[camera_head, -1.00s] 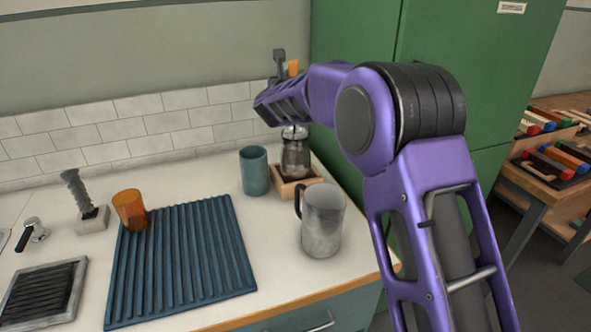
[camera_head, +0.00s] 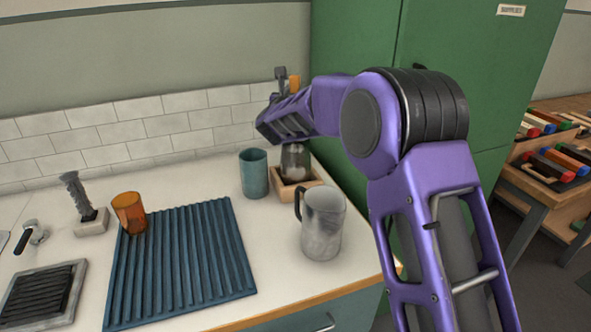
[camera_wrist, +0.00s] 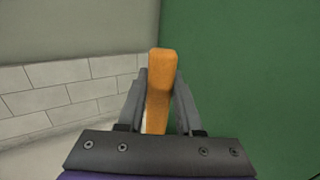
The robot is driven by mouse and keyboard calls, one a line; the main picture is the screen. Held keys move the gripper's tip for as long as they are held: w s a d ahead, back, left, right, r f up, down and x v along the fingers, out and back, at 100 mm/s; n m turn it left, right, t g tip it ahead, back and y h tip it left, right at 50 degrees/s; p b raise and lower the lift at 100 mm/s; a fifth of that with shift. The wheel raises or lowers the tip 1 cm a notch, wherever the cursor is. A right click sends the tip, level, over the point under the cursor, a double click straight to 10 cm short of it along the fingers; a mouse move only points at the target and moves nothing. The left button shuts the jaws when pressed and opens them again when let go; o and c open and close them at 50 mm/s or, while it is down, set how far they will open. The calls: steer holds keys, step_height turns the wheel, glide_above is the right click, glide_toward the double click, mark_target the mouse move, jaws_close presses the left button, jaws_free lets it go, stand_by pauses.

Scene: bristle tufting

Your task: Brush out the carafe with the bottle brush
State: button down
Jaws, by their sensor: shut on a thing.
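The carafe, a clear vessel (camera_head: 295,163), stands upright in a wooden holder (camera_head: 312,186) at the back right of the counter. My gripper (camera_wrist: 160,75) is shut on the orange handle of the bottle brush (camera_wrist: 158,105); the handle's top also shows in the head view (camera_head: 295,83). The gripper is above the carafe and hides its mouth in the head view. The brush's bristle end is hidden, so I cannot tell how deep it is in the carafe.
A teal cup (camera_head: 254,174) stands just left of the holder, and a grey pitcher (camera_head: 322,222) in front of it. A green cabinet (camera_head: 440,45) stands close on the right.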

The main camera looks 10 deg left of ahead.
mark_target(293, 76)
steer(key=shift+s+a, duration=0.2)
steer(key=shift+s, duration=0.3)
stand_by(0.4)
steer(key=shift+r, duration=0.1)
steer(key=shift+r+p, duration=0.75)
steer(key=shift+r, duration=1.7)
steer(key=shift+f+b, duration=0.85)
steer(key=shift+f, duration=1.7)
steer(key=shift+w, duration=0.1)
